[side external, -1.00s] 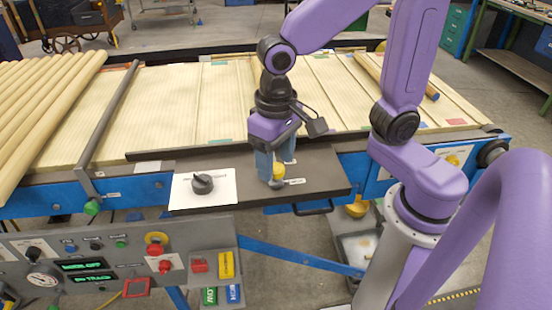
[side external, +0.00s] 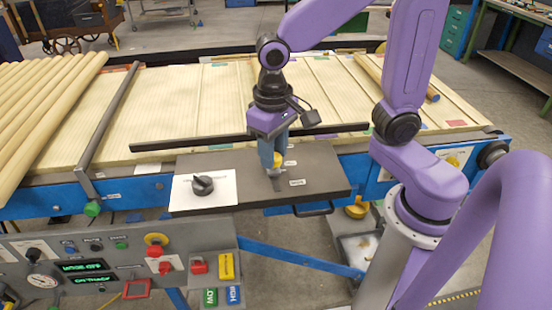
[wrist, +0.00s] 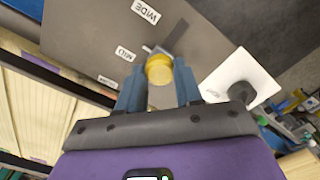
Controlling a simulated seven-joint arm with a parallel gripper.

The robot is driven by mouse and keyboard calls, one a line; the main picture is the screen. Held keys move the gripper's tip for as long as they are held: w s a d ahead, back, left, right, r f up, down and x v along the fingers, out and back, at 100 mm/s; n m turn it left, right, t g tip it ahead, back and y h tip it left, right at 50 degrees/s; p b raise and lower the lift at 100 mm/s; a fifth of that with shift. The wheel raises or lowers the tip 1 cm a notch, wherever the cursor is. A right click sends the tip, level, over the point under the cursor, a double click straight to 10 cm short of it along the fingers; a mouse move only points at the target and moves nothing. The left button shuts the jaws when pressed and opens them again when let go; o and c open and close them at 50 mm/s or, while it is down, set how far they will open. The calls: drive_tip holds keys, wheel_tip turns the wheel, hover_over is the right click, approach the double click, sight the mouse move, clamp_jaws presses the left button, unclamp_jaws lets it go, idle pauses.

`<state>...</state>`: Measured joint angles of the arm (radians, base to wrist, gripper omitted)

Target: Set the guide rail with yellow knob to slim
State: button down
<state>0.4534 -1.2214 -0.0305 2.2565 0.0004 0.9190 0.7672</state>
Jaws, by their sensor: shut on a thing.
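The guide rail (side external: 190,143) is a dark bar lying lengthwise over the near part of the slatted bed. Its yellow knob (side external: 278,160) stands on a dark plate (side external: 230,165) at the bed's near side. My gripper (side external: 274,166) points down and is shut around the knob. In the wrist view the yellow knob (wrist: 158,68) is between the two blue-grey fingers. A slot behind it runs towards the label WIDE (wrist: 146,11). The knob is level with or past the middle label (wrist: 125,53). A third label (wrist: 106,81) is too small to read.
A black dial on a white card (side external: 222,190) sits left of the knob on the same plate. A control panel (side external: 130,262) with buttons and green readouts is in front. A grey crossbar (side external: 110,115) spans the bed at left, near stacked round rods (side external: 35,105).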

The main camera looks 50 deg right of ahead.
drive_tip(key=w+d, duration=0.6)
drive_tip(key=shift+w+d+r, duration=0.1)
drive_tip(key=shift+w, duration=0.15)
drive_tip(key=c, duration=0.8)
unclamp_jaws()
drive_tip(key=shift+o, duration=0.2)
drive_tip(key=shift+r, duration=0.5)
wheel_tip(320, 180, up, 16)
drive_tip(key=shift+r, duration=0.2)
drive_tip(key=shift+s, duration=0.1)
